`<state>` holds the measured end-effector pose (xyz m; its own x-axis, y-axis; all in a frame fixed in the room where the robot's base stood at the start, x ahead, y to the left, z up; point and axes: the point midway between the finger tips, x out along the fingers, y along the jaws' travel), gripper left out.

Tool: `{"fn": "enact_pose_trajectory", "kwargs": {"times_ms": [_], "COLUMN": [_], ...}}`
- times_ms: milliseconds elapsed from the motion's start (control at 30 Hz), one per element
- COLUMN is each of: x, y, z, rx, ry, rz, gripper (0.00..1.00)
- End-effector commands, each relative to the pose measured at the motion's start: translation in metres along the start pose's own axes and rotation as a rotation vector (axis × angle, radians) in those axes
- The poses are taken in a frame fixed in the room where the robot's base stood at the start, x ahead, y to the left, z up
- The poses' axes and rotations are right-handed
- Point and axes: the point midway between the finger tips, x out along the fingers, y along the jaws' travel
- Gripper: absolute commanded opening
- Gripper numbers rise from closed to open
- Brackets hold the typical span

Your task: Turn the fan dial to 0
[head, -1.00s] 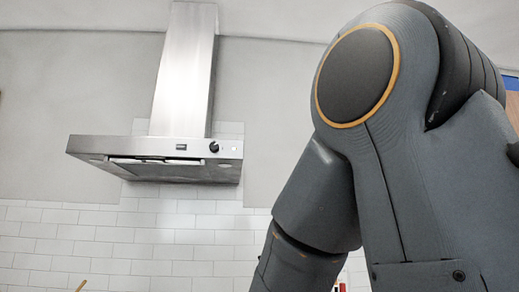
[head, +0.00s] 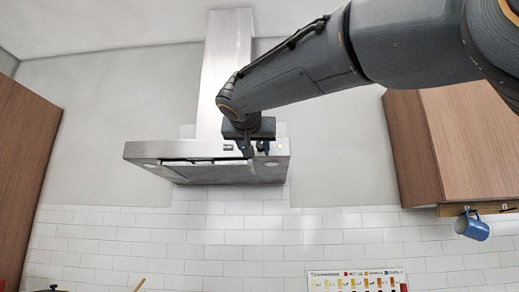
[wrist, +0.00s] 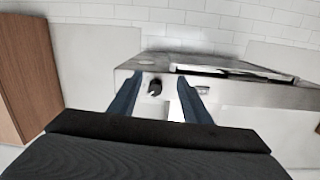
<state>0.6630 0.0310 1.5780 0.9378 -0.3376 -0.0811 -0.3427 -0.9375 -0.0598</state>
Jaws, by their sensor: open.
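The fan dial (wrist: 155,87) is a small black knob on the front panel of the steel range hood (head: 180,150). In the wrist view it shows between my two open fingers, a little nearer the left one. My gripper (wrist: 159,80) is empty; I cannot tell if a finger touches the dial. In the head view my gripper (head: 254,149) is in front of the right part of the hood panel and hides the dial. The dial's pointer setting is too small to read.
Another wooden cabinet (head: 25,150) is at the left. White tiled wall (head: 200,240) is below the hood.

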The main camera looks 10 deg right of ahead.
Motion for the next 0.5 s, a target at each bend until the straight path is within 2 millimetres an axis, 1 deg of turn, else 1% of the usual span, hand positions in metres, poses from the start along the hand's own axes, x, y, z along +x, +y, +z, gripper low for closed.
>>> {"fn": "enact_pose_trajectory", "kwargs": {"times_ms": [33, 100, 133, 267, 500], "x": [-0.007, -0.013, -0.014, -0.006, 0.031], "y": [0.001, 0.002, 0.002, 0.004, 0.004], "z": [-0.019, -0.036, -0.040, -0.046, -0.049], "rx": [0.023, 0.043, 0.049, 0.054, 0.053], "ry": [0.036, 0.067, 0.074, 0.084, 0.081], "rz": [-0.001, 0.000, 0.001, 0.005, 0.005], "gripper": [0.44, 0.44, 0.44, 0.44, 0.44]}}
